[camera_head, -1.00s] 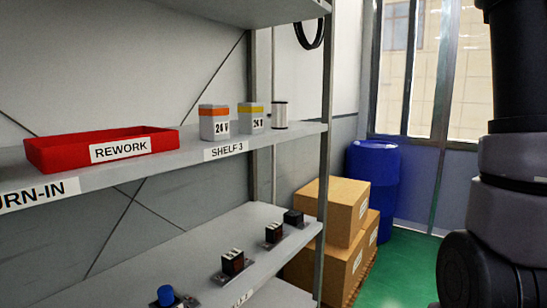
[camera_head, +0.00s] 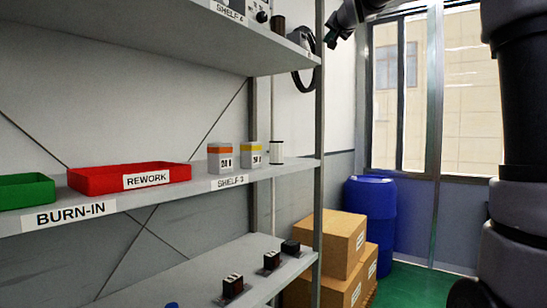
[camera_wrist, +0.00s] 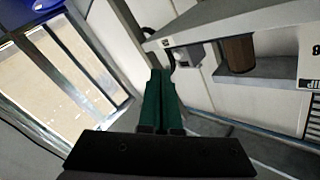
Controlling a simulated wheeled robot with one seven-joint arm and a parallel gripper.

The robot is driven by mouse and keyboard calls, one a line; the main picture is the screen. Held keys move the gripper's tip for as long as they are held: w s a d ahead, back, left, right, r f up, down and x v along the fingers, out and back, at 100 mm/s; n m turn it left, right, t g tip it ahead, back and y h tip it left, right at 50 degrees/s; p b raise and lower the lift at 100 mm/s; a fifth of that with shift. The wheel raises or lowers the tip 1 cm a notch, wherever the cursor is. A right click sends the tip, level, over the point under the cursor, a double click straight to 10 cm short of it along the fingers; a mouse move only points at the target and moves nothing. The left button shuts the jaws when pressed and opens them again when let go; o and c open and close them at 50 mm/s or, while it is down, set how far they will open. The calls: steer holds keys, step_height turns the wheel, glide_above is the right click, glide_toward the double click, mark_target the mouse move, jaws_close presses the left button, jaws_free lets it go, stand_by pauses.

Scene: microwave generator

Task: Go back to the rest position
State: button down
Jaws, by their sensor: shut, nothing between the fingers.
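My gripper shows in the wrist view (camera_wrist: 160,100) with its two green fingers pressed together and nothing between them. In the head view, the end of my arm, with the gripper (camera_head: 332,38), is at the top, just right of the shelf rack's front post and close to a black coiled cable. My dark arm runs down the right side of the head view. The fingers are small and dark there.
The shelf rack (camera_head: 319,200) holds a red REWORK bin (camera_head: 105,180), a green bin (camera_head: 25,192), two 24 V jars (camera_head: 220,160), a spool (camera_head: 277,150) and several small parts below. Cardboard boxes (camera_head: 330,240) and a blue barrel (camera_head: 372,215) stand right of it. Green floor is clear beyond.

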steer(key=s+d+f+g, duration=0.2)
steer(key=s+f+g, duration=0.1)
steer(key=s+f, duration=0.9)
steer(key=s+d+f+g, duration=0.2)
steer(key=s+f+g, duration=0.2)
steer(key=s+f, duration=0.8)
steer(key=s+d+f+n+g, duration=0.1)
steer(key=s+d+f+g, duration=0.1)
steer(key=s+f, duration=1)
step_height(320, 180, down, 5)
steer(key=shift+s+f+g, duration=0.1)
steer(key=shift+s+g, duration=0.2)
steer(key=shift+g, duration=0.6)
